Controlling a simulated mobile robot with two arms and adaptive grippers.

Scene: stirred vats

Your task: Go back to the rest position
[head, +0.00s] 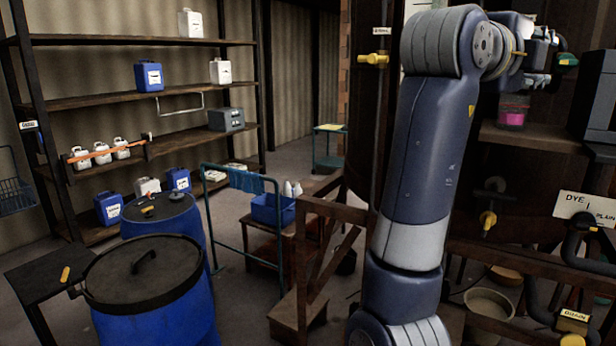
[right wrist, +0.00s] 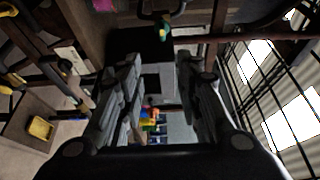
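My right arm rises through the right half of the head view, bent at the elbow near the top. My right gripper (head: 540,62) is at the upper right of that view, partly hidden behind its own wrist. In the right wrist view the two fingers of the right gripper (right wrist: 158,85) stand apart with a gap between them. I see nothing held there; a grey surface and small coloured items show beyond the gap. My left gripper is in neither view.
A dark vat with yellow taps (head: 374,58) stands behind my arm. A shelf with a pink-filled jar (head: 513,116) and a DYE/PLAIN sign (head: 585,207) are right. Blue drums (head: 160,322), a trolley (head: 243,183) and storage racks (head: 130,101) are left. Some floor is clear between.

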